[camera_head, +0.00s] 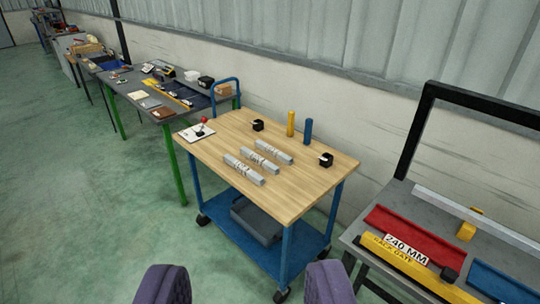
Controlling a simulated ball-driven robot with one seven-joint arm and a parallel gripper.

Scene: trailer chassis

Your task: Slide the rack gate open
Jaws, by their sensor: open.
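The rack gate is a yellow bar (408,266) lettered "RACK GATE" along the front edge of a grey bench at the lower right. A black block (449,274) sits by its right part, and a white "240 MM" label (406,250) lies just behind it. The right end of the bar runs towards the lower right of the view. My gripper (244,285) shows as two purple fingers at the bottom edge, wide apart with nothing between them. It is well to the left of the gate and touches nothing.
A blue cart with a wooden top (222,143) stands ahead, carrying grey blocks (243,169), a yellow post (291,124) and a blue post (308,130). A black frame (417,130) rises over the grey bench with red (400,227) and blue trays. Green floor (80,220) is clear at left.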

